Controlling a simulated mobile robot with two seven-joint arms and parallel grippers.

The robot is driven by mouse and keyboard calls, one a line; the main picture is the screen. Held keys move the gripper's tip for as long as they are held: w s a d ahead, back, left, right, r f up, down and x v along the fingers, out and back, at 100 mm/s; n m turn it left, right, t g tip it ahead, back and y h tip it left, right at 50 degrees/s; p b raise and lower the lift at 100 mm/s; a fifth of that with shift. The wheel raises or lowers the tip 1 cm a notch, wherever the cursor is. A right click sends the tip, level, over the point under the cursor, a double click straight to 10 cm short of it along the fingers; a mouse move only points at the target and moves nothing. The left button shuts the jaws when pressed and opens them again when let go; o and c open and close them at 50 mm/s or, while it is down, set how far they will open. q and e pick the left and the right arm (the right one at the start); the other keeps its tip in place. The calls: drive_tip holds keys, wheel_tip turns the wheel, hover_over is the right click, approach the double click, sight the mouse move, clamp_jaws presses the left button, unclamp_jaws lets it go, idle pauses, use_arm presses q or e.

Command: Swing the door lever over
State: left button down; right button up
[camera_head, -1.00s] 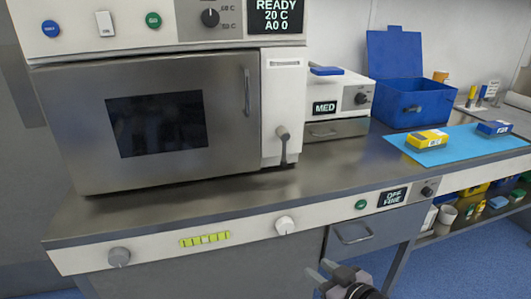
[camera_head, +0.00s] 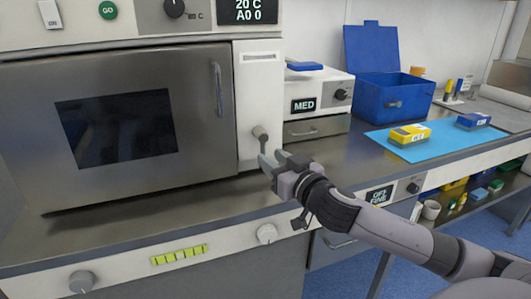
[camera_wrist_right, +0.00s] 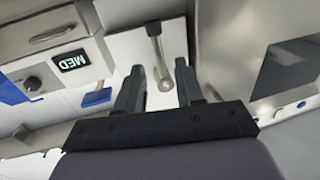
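The door lever (camera_head: 261,138) is a small grey handle on a pale panel (camera_head: 258,85) at the right of the steel oven-like door (camera_head: 195,130). The door looks shut. My right gripper (camera_head: 271,161) is just in front of the lever and hides its lower part in the head view. The fingers are open; I cannot tell whether either touches the lever. My left gripper is not in view.
A small white unit with a MED display (camera_head: 322,88) stands right of the panel. Further right are a blue open box (camera_head: 388,100) and a blue mat (camera_head: 443,143) with small packs. A vertical door handle (camera_head: 217,90) sits left of the lever.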

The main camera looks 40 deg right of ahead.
drive_tip(key=shift+w, duration=1.8)
drive_tip(key=shift+c, duration=0.3)
clamp_jaws()
